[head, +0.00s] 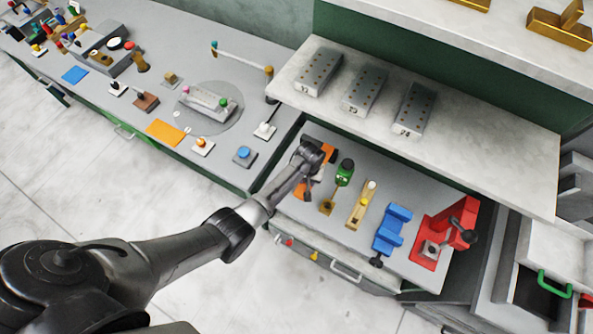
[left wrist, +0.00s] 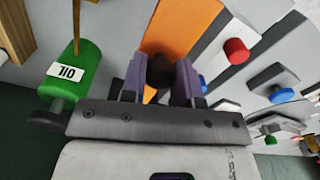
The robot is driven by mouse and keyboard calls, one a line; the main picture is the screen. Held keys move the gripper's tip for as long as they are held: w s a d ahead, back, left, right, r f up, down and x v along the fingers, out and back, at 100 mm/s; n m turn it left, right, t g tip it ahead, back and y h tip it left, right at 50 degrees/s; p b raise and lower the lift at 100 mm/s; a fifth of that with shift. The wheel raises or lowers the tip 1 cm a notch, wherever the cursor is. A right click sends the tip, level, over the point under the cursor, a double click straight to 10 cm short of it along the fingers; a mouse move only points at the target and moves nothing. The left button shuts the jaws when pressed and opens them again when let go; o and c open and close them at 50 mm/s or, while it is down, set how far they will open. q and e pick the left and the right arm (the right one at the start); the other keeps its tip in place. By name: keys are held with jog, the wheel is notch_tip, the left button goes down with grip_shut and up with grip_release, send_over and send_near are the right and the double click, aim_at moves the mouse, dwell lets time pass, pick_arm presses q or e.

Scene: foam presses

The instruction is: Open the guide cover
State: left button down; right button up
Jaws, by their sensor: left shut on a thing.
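An orange panel, which looks like the guide cover, shows in the left wrist view (left wrist: 183,24) running up from between my fingers. In the head view, pieces of orange (head: 329,152) show beside my left gripper, at the left end of the lower bench; most of it is hidden by the gripper. My left gripper (left wrist: 160,80) has its purple fingers shut on a dark rounded knob (left wrist: 160,70) at the orange panel. How the knob joins the panel is hidden. My right gripper is in neither view.
A wooden-coloured block (head: 360,205), a blue vice (head: 392,230) and a red press (head: 445,235) follow to the right. A shelf (head: 480,150) overhangs behind.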

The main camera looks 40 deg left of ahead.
pick_arm(q)
jog(key=shift+d, duration=0.15)
jog(key=c, duration=0.9)
grip_release()
jog(key=shift+o, duration=0.2)
notch_tip(320, 180, up, 12)
